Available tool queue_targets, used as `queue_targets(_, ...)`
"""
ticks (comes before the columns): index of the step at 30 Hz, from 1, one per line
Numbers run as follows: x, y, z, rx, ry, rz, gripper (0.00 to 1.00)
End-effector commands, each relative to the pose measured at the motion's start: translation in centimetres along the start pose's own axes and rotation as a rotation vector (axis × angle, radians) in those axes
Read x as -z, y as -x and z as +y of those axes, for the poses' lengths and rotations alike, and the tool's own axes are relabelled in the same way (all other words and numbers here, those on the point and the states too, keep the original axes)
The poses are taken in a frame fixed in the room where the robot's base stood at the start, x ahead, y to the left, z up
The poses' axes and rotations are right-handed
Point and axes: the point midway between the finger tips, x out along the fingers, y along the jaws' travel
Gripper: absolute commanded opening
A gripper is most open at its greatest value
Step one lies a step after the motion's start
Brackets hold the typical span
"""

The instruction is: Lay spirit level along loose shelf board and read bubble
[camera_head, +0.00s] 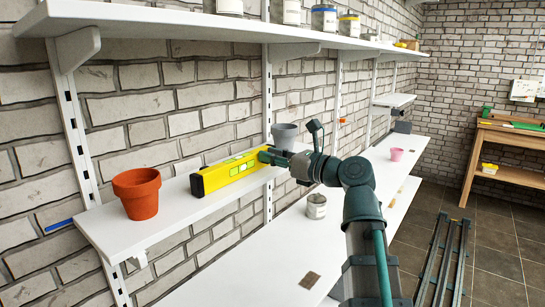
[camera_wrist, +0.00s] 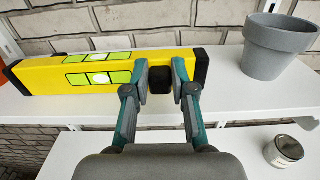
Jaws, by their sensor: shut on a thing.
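The yellow spirit level (camera_head: 232,170) with black end caps lies lengthwise along the white shelf board (camera_head: 165,212), on or just above it; contact is unclear. It also shows in the wrist view (camera_wrist: 65,72), long across the picture. Its green upper vial (camera_wrist: 98,57) and front vial (camera_wrist: 98,78) face my camera, each with a pale bubble near the middle. My gripper (camera_wrist: 160,72) is shut on the level near its right end, one finger each side of a dark part. In the head view my gripper (camera_head: 268,156) reaches in from the right.
A terracotta pot (camera_head: 137,194) stands left of the level, and a grey pot (camera_head: 285,136) stands close to its right end. A can (camera_head: 316,206) stands on the lower white board (camera_head: 255,265). A high shelf (camera_head: 180,22) with cans overhangs. Brick wall (camera_head: 140,130) lies behind.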

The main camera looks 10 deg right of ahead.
Motion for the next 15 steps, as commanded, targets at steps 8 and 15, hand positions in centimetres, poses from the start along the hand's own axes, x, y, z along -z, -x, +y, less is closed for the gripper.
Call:
queue_targets(8,0.11,0.01,0.00,0.000,0.000,0.000,0.49)
queue_targets(15,0.11,0.00,-0.01,0.000,0.000,0.000,0.50)
